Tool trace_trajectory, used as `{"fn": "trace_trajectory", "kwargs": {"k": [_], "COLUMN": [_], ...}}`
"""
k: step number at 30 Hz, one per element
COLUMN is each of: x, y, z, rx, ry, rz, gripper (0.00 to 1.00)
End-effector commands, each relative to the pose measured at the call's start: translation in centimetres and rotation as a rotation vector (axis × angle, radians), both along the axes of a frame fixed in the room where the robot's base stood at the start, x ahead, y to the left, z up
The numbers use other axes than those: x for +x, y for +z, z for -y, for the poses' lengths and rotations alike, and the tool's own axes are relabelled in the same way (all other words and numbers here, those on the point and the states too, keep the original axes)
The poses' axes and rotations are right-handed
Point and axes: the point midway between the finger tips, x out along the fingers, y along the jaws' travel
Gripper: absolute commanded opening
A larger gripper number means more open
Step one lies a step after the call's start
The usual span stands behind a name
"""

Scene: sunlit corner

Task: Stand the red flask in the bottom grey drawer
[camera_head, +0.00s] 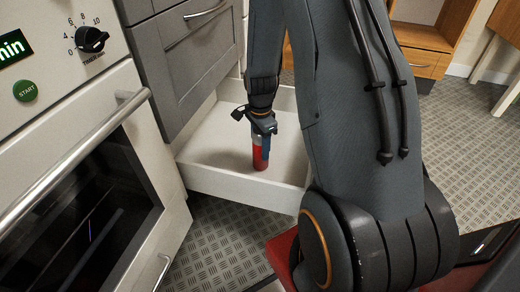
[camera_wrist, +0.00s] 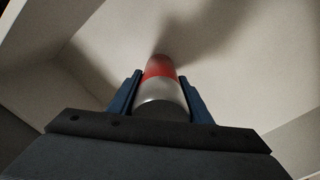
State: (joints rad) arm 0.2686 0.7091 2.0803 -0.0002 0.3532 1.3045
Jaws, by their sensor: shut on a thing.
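The red flask (camera_head: 260,160) is upright inside the open bottom drawer (camera_head: 225,180), in the head view. It is red below with a silver band above, and its base appears at or very close to the drawer floor; I cannot tell whether it touches. My gripper (camera_head: 265,143) is above the drawer, pointing down, with its blue fingers shut on the flask. In the wrist view the flask (camera_wrist: 160,85) sits between the two blue fingers of my gripper (camera_wrist: 160,95). The drawer floor and walls surround it. My arm hides part of the drawer's right side.
A closed grey drawer front (camera_head: 195,65) with a bar handle is above the open drawer. A white oven (camera_head: 100,190) with a dial stands at the left. A wooden cabinet (camera_head: 425,45) is at the back right. Patterned floor lies in front of the drawer.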

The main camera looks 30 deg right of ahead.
Motion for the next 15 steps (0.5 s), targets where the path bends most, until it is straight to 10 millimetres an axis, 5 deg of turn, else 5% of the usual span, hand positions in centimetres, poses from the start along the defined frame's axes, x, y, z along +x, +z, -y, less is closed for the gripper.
{"fn": "trace_trajectory", "kwargs": {"k": [10,11,15], "x": [0.01,0.0,0.01], "y": [-0.23,-0.29,-0.25], "z": [0.07,0.06,0.07], "rx": [0.0,0.0,0.0], "ry": [-0.001,-0.001,-0.001], "rz": [0.001,0.001,0.001], "gripper": [0.13,0.47,0.64]}}
